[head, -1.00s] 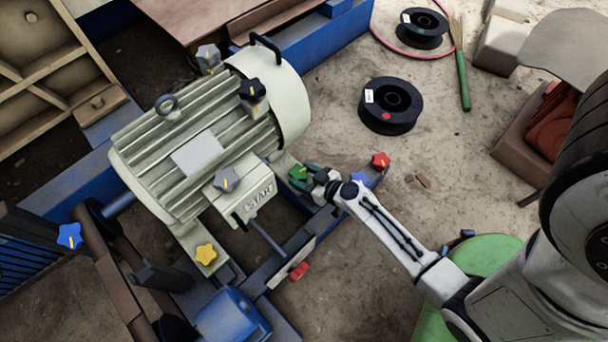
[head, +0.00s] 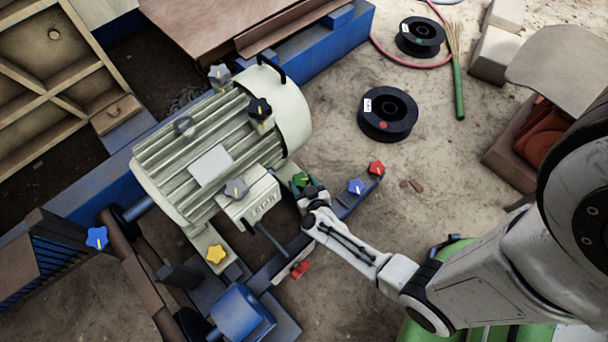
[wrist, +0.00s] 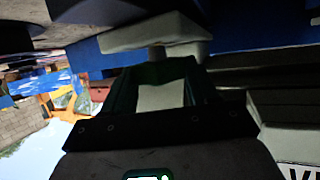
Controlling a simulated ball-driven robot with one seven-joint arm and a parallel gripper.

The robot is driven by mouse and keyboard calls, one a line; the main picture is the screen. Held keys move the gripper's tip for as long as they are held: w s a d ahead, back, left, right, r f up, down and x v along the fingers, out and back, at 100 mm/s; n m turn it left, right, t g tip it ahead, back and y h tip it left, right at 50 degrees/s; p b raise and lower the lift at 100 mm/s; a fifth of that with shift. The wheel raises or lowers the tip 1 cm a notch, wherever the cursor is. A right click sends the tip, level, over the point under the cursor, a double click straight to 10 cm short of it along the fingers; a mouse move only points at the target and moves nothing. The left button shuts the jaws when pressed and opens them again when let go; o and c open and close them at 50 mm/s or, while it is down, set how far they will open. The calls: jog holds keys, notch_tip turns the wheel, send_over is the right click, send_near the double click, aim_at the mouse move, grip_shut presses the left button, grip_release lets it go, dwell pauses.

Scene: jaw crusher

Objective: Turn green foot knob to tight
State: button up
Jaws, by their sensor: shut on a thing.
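The green foot knob (head: 298,180) is at the foot of the pale grey motor (head: 215,150), on its right side in the head view. My gripper (head: 306,189) is shut on the knob, coming in from the lower right and hiding part of it. In the wrist view, my gripper (wrist: 162,95) shows dark and shadowed, with dark green edges at its jaws. A pale block stands just beyond it. The knob's pointer mark is hidden, so I cannot tell its angle.
A blue knob (head: 356,186) and a red knob (head: 376,167) sit close to the right on the blue rail. A yellow knob (head: 216,254) is on the motor's near foot. A red-ended handle (head: 300,269) lies below. Open sandy ground is to the right.

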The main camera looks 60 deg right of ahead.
aim_at(303, 186)
jog(key=shift+a+m+g+h+p, duration=0.1)
jog(key=shift+m+g+h+p, duration=0.2)
jog(key=shift+m+p, duration=0.15)
jog(key=o, duration=1.1)
jog(key=shift+c, duration=0.2)
jog(key=shift+r+p, duration=0.3)
notch_tip(303, 186, up, 3)
jog(key=p, duration=0.3)
jog(key=shift+s+r, duration=0.1)
jog(key=shift+r, duration=0.1)
jog(key=s+a+r+p, duration=0.3)
jog(key=s+r+p, duration=0.4)
jog(key=s, duration=0.6)
jog(key=shift+s+a+r, duration=0.15)
jog(key=shift+a+r, duration=0.1)
jog(key=shift+r, duration=0.7)
